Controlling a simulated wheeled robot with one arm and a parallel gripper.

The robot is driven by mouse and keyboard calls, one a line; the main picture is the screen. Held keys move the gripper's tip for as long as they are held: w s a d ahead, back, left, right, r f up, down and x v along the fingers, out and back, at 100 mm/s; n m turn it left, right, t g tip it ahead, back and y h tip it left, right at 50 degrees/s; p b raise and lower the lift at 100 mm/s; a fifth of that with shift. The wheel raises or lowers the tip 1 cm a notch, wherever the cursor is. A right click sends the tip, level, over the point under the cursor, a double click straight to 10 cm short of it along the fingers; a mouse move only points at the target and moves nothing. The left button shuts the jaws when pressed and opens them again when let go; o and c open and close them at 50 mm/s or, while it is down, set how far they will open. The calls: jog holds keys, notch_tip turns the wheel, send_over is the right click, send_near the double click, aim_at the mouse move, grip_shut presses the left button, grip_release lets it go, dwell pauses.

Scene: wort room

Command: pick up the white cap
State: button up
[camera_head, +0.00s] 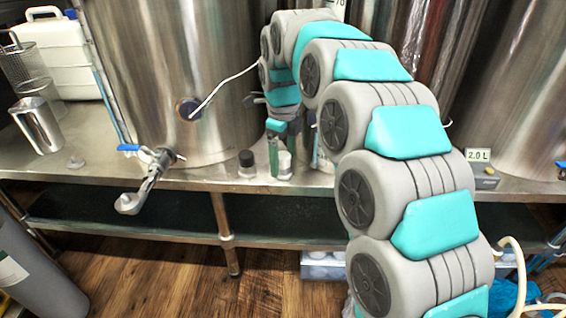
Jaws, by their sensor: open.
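The white cap (285,167) stands on the steel shelf, near its front edge and in front of the big steel tank. My gripper (283,154) points down at it and is open. One green finger comes down just left of the cap, and the other finger is harder to make out on the right. The fingertips are at about the cap's height in the picture. I cannot tell whether either finger touches the cap.
A black cap (247,160) stands just left of my gripper. A valve (152,175) juts forward from the tank (170,80) at the left. A metal cup (37,125) stands far left.

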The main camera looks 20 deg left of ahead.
aim_at(283, 155)
grip_shut()
dwell(0.6)
jog(key=shift+r, duration=5.05)
jog(key=shift+r+p, duration=0.1)
jog(key=shift+p, duration=0.2)
